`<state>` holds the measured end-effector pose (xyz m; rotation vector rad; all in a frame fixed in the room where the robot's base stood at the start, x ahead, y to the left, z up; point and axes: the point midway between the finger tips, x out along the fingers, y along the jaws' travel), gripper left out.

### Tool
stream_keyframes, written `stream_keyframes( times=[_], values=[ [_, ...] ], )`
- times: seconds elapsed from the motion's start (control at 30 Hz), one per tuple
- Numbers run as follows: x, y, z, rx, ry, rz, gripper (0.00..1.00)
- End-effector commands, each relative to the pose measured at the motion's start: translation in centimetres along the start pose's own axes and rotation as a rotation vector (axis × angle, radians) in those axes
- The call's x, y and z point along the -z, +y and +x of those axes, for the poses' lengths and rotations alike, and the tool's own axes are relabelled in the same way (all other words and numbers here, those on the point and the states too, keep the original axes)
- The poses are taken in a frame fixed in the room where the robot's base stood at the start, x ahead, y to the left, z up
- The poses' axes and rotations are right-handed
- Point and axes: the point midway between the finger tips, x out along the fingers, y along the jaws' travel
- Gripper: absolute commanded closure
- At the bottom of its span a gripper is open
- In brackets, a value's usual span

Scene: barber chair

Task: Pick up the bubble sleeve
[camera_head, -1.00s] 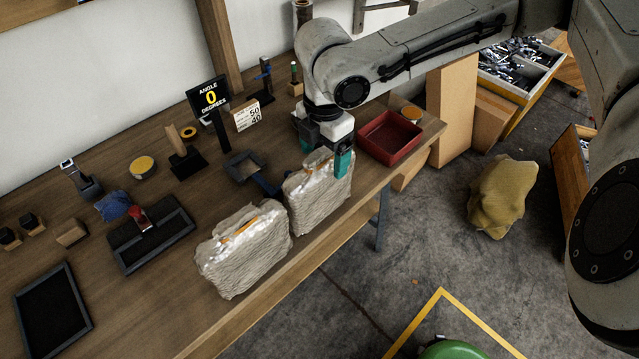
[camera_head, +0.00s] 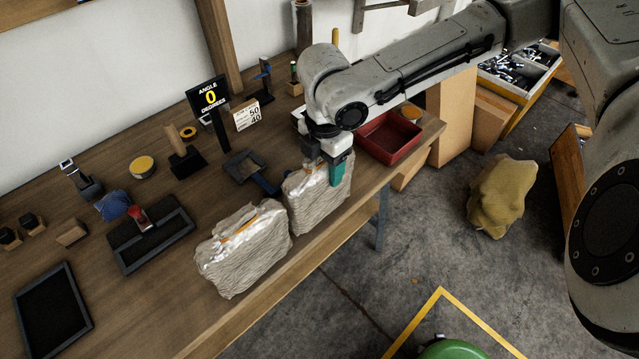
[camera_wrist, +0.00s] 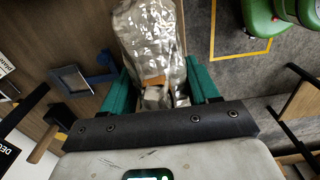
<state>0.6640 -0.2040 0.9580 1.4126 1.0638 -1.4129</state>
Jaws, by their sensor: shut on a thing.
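The bubble sleeve (camera_head: 318,203) is a crinkled, pale bag with a shiny top, standing at the front edge of the wooden workbench. My gripper (camera_head: 325,172) is at its top, with green fingers on either side, and is shut on it. In the wrist view the silvery, wrinkled bubble sleeve (camera_wrist: 150,40) with an orange-brown patch sits between the two green fingers of my gripper (camera_wrist: 160,85). The sleeve's base looks to be at bench level; I cannot tell whether it is lifted. A similar bag (camera_head: 245,255) stands close beside it on the left.
A red tray (camera_head: 390,138) stands right of the gripper. A dustpan-like tool (camera_head: 245,167) with a blue handle lies behind the sleeve. An angle sign (camera_head: 209,97) and a price card (camera_head: 247,114) stand further back. The bench's front edge is close, with open floor beyond.

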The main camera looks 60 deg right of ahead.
Motion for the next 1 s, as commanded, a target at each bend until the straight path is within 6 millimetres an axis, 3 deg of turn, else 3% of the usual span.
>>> stream_keyframes(
  times=[0.27,0.67,1.0],
  values=[
    [0.0,0.0,0.0,0.0,0.0,0.0,0.84],
    [0.0,0.1,-0.8,-0.003,0.0,0.0,0.84],
    [-0.1,0.1,-5.7,-0.003,-0.002,0.0,0.84]
  ],
)
